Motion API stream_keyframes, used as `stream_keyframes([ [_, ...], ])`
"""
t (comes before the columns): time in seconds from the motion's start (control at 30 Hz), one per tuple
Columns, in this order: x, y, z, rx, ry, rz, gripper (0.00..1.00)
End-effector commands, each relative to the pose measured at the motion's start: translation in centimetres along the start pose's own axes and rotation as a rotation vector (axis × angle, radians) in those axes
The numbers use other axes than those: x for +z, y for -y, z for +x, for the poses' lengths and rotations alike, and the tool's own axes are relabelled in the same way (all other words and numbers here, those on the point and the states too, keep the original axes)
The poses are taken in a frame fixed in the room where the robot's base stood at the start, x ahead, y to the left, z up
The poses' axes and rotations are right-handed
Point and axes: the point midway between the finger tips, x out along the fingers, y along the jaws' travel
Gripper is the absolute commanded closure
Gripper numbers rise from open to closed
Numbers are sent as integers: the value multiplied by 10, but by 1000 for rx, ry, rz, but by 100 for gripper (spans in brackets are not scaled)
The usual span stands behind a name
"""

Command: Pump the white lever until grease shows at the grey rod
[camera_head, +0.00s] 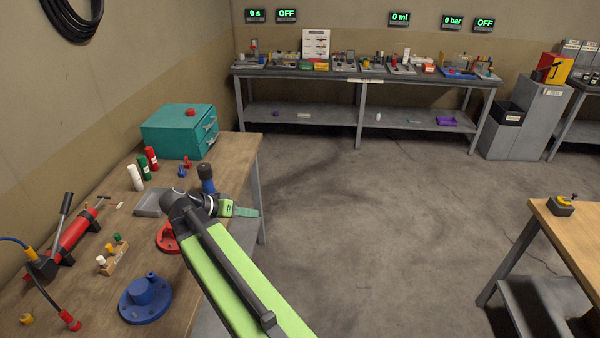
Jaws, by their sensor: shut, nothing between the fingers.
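My gripper (246,211) is at the end of my green arm, above the right edge of the left wooden table. Its green fingers are shut and empty, pointing right. I cannot make out a white lever or a grey rod for certain. Several small devices stand on the far grey bench (345,72), too small to tell apart. A red hand pump (77,232) with a dark grey handle lies on the left table, well away from my gripper. No grease shows.
The left table (235,150) holds a teal drawer box (176,131), a white cylinder (135,178), a grey tray (150,203) and a blue flanged part (146,297). Another wooden table (570,235) is at right. Grey cabinets (530,118) stand at the back right. The floor between is clear.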

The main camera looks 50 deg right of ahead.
Motion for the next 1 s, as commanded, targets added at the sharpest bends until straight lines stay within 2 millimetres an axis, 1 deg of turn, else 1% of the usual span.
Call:
stream_keyframes([
  [0.03,29,15,-32,-113,79,-138,100],
  [0.07,53,27,-49,-190,133,-237,100],
  [0.1,84,42,-72,-301,201,-374,100],
  [0.17,127,59,-105,-471,282,-578,100],
  [0.2,151,66,-125,-579,320,-701,100],
  [0.23,166,71,-138,-656,338,-786,100],
  [0.3,188,78,-159,-792,351,-935,100],
  [0.4,202,82,-173,-899,340,-1057,100],
  [0.5,204,83,-176,-938,330,-1103,100],
  [1.0,204,83,-176,-938,329,-1105,100],
])
